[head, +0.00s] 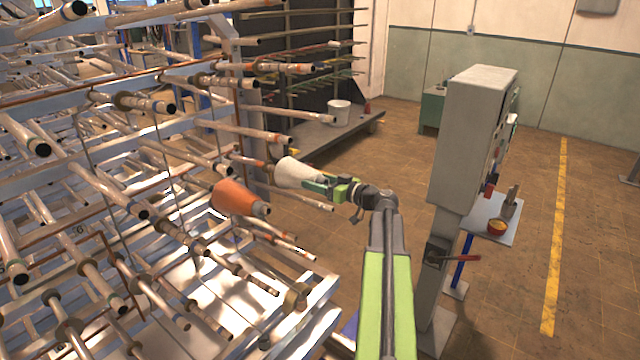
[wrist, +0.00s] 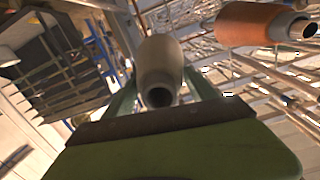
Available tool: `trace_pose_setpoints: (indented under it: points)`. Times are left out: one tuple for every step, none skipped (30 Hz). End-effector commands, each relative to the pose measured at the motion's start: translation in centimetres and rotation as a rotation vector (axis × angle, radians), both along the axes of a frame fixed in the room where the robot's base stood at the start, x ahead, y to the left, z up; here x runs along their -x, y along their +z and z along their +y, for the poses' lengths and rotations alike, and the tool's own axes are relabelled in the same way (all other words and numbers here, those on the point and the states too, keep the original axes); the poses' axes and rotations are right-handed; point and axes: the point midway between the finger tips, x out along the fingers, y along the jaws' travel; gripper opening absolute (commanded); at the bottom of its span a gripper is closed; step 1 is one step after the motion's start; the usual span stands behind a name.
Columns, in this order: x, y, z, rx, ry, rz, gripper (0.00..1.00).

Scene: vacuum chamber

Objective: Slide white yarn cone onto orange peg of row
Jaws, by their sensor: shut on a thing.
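The white yarn cone (head: 296,172) is in my green gripper (head: 322,187), at the right side of the peg rack. In the wrist view the white cone (wrist: 160,62) sits between the two green fingers, its narrow open end towards the camera. Its wide end points left towards the rack in the head view. A peg with an orange-brown stretch (head: 248,161) ends near the cone's wide end. I cannot tell whether the peg is inside the cone or behind it.
An orange yarn cone (head: 237,198) sits on a peg just left and below; it also shows in the wrist view (wrist: 255,23). Many bare pegs (head: 272,136) jut out around it. A grey control cabinet (head: 468,135) stands right of my arm. Open floor lies between.

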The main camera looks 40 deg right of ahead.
Motion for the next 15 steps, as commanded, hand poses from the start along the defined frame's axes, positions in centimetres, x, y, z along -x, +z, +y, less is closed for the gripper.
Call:
trace_pose_setpoints:
  points:
    - [-0.01,0.05,0.0,-0.001,0.0,-0.002,0.0]
    - [-0.01,0.05,0.0,-0.001,0.0,-0.002,0.0]
    - [-0.01,0.05,-0.01,-0.001,0.0,-0.002,0.0]
    - [0.0,0.05,-0.01,-0.001,0.0,-0.002,0.0]
    - [0.0,0.05,-0.01,-0.001,0.0,-0.002,0.0]
    - [0.0,0.05,-0.01,-0.001,0.0,-0.002,0.0]
    - [0.0,0.05,-0.01,-0.001,0.0,-0.002,0.0]
    - [-0.01,0.05,0.0,-0.001,0.0,-0.002,0.0]
    - [-0.06,0.04,0.0,-0.001,0.0,-0.002,0.0]
    - [-0.1,0.04,0.01,-0.001,0.0,-0.002,0.0]
    - [-0.17,0.02,0.02,-0.001,0.0,-0.002,0.0]
    - [-0.28,0.01,0.03,-0.001,0.0,-0.002,0.0]
    - [-0.39,0.0,0.05,-0.001,0.0,-0.002,0.0]
    - [-0.5,0.0,0.06,-0.001,0.0,-0.002,0.0]
    - [-0.65,-0.03,0.09,-0.001,-0.001,-0.002,0.0]
